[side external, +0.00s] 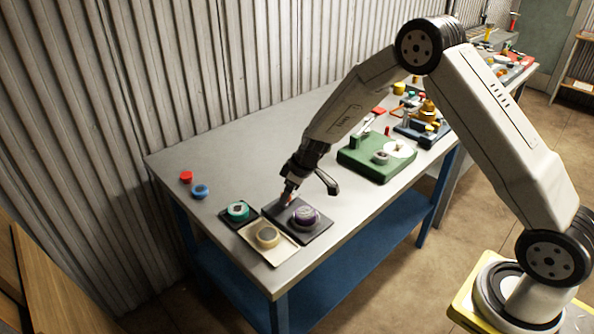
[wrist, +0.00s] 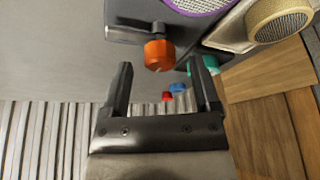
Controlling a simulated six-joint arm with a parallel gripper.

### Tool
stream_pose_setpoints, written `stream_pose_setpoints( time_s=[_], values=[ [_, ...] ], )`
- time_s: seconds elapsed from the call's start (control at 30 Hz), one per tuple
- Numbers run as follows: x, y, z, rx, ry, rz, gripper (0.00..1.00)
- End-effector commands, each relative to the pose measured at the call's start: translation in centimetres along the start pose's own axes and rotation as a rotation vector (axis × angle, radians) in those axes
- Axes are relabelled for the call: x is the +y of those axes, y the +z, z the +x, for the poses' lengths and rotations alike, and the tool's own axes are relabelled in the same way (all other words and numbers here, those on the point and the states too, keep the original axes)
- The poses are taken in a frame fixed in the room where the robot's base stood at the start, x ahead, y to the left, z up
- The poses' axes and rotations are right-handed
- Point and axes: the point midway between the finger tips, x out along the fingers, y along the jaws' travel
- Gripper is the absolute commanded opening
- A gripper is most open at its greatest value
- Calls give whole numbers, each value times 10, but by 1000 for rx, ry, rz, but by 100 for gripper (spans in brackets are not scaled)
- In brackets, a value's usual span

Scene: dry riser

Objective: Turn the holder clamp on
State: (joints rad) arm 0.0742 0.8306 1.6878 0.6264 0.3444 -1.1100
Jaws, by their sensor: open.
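An orange knob (wrist: 159,54) sits on a short dark stem at the edge of a dark base plate (wrist: 120,26); it looks like the holder clamp's control. A round purple-rimmed piece (wrist: 195,5) sits on the same plate, and it also shows in the side view (side external: 306,217). My gripper (wrist: 161,66) is open, with its two fingertips on either side of the knob in the picture; contact cannot be told. In the side view my gripper (side external: 288,196) is low over the back left part of the dark plate (side external: 318,232) and largely covers the knob.
A beige tray with a tan round piece (side external: 267,237) and a teal round piece (side external: 237,211) are left of the plate. Red (side external: 186,176) and blue (side external: 200,191) caps lie further left. A green fixture (side external: 372,167) stands to the right.

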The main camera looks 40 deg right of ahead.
Motion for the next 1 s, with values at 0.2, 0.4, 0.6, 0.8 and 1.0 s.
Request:
stream_pose_setpoints(
  time_s=[0.2,0.4,0.6,0.8,1.0],
  values=[
    [0,0,10,1,0,1,79],
    [0,0,11,1,0,1,79],
    [0,0,11,0,0,1,53],
    [0,0,11,0,0,1,0],
    [0,0,11,0,1,3,0]
  ],
)
